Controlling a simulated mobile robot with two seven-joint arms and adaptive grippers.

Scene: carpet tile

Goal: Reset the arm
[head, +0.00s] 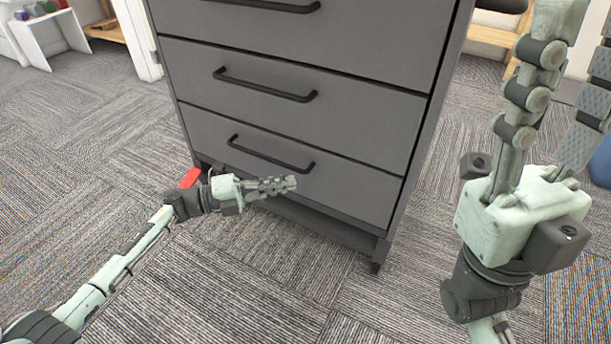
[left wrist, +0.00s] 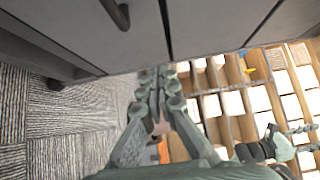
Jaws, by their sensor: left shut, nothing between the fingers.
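My left gripper (head: 272,187) is shut and empty. In the head view it is low in front of the grey drawer cabinet (head: 290,135), near the bottom drawer. It seems apart from the cabinet, but the exact gap cannot be told. In the left wrist view its fingers (left wrist: 157,78) come together at the tips, just under the cabinet's edge (left wrist: 90,45). My right gripper (head: 577,70) stands upright at the right of the head view, its fingers spread apart with nothing seen between them. Its fingertips are cut off or close to the top edge.
The cabinet has dark bar handles (head: 270,153); its visible drawers look shut. A red item (head: 190,178) shows beside my left wrist. Wooden shelving (left wrist: 235,105) with white contents fills the right of the left wrist view. A white stand (head: 50,35) is far left. Carpet in front is clear.

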